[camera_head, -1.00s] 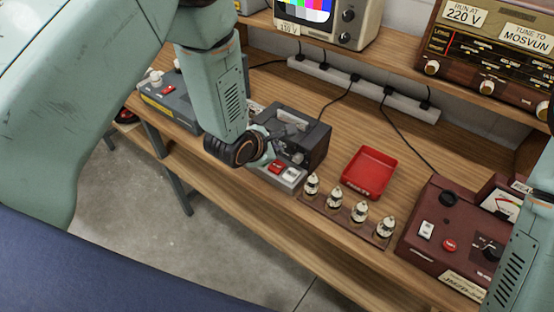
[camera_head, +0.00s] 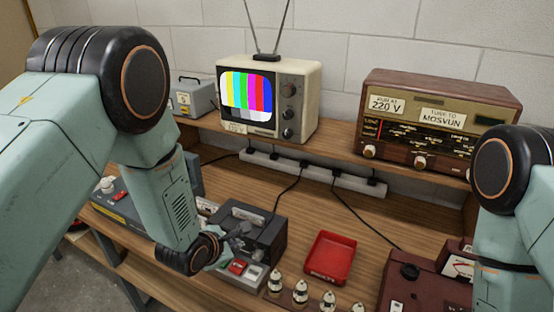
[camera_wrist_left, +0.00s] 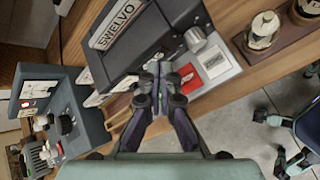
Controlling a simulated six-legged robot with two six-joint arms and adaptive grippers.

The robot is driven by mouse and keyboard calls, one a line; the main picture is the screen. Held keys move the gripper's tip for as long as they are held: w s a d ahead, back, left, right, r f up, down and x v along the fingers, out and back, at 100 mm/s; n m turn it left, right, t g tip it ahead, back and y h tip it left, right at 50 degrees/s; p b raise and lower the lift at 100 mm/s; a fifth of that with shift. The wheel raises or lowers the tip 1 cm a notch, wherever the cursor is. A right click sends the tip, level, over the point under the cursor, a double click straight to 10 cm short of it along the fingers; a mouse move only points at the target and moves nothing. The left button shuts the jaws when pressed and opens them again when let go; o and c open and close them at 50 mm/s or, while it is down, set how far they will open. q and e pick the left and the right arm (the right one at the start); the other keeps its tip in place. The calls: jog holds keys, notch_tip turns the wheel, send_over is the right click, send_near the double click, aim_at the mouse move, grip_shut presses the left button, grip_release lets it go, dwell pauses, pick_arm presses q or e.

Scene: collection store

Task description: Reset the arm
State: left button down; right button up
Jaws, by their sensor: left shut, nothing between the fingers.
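My left gripper (camera_head: 236,246) is shut and empty in the head view. It hangs over the front of a dark grey device (camera_head: 262,228) on the wooden bench. In the left wrist view, the same gripper (camera_wrist_left: 160,80) has its fingers together in front of the device's dark body (camera_wrist_left: 128,40), close to a red switch (camera_wrist_left: 186,72) and a white switch. I cannot tell whether the fingers touch it. My right arm shows at the right edge of the head view, but its gripper is not in view.
A red tray (camera_head: 330,258) and several small tubes (camera_head: 300,290) stand right of the device. A maroon tester (camera_head: 410,280) is at the right. A television (camera_head: 268,95), a radio (camera_head: 440,118) and a power strip (camera_head: 312,172) are behind. A grey box (camera_head: 125,205) is at the left.

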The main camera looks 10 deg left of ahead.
pick_arm(q)
jog(key=shift+m, duration=1.2)
jog(key=shift+s+a+f+m, duration=0.1)
jog(key=shift+s+m, duration=0.15)
jog(key=shift+m, duration=0.75)
jog(key=s+a+f+m+g+b, duration=0.2)
jog(key=s+f+m+b, duration=0.4)
jog(key=s+f, duration=0.4)
jog(key=s+a+f+m+g+y+b, duration=0.1)
jog(key=s+f+m+g+b, duration=0.3)
jog(key=s, duration=1)
jog(key=s+a+f+m+g+y+b, duration=0.1)
jog(key=s+a+f+m+g+b, duration=0.2)
jog(key=s+f+m+b, duration=0.6)
jog(key=s+f+b, duration=0.1)
jog(key=s+f, duration=0.2)
jog(key=f, duration=0.5)
jog(key=shift+s+b, duration=0.4)
pick_arm(e)
notch_tip(320, 180, down, 21)
pick_arm(q)
jog(key=shift+r, duration=0.1)
pick_arm(e)
jog(key=shift+o, duration=0.3)
jog(key=shift+r, duration=0.1)
